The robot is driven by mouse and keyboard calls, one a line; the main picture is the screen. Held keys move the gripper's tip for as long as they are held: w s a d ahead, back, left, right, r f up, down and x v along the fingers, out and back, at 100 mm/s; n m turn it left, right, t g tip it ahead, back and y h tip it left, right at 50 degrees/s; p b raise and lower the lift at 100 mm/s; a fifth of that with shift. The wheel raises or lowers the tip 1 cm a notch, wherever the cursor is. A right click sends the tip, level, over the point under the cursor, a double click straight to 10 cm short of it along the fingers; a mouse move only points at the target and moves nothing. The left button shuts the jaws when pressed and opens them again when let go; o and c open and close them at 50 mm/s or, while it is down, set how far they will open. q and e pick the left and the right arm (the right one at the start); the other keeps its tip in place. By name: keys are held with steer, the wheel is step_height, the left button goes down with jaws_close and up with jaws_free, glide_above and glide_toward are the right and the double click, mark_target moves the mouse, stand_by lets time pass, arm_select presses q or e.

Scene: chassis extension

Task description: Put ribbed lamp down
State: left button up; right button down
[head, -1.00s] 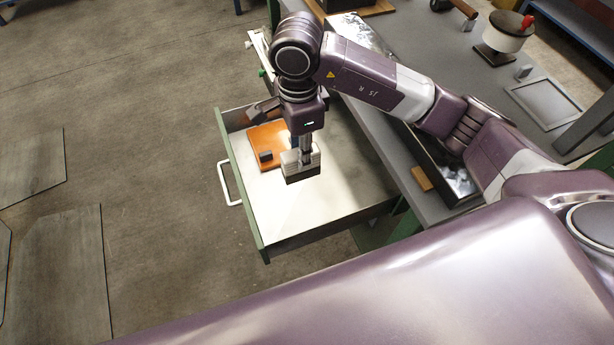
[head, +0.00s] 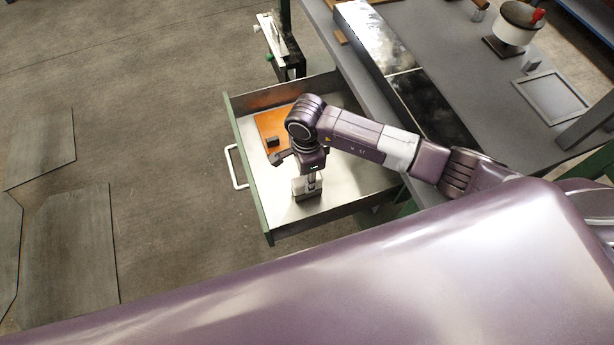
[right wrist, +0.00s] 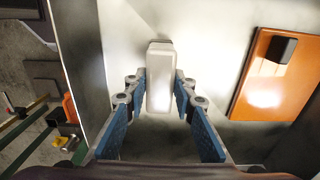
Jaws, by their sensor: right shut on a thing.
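The ribbed lamp (head: 298,187) is a small pale block with a dark lower edge, seen in the head view inside the open drawer. My right gripper (head: 309,180) points down over the drawer and is shut on the lamp. In the right wrist view the lamp (right wrist: 160,75) stands between the blue finger pads of my right gripper (right wrist: 160,92). The lamp is low over the drawer floor (head: 345,190); I cannot tell whether it touches. My left gripper is not in view.
An orange board (head: 270,124) with a small dark block (head: 272,142) lies in the drawer's far left part. The drawer's green front wall (head: 253,190) and white handle (head: 234,168) are at left. The grey workbench (head: 450,55) stands at right. Drawer floor beside the lamp is clear.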

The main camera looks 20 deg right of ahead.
steer(key=shift+f, duration=0.2)
steer(key=c, duration=1.6)
jaws_free()
steer(key=shift+r, duration=0.25)
steer(key=shift+r+b, duration=0.75)
steer(key=shift+r, duration=5.2)
steer(key=shift+a, duration=0.1)
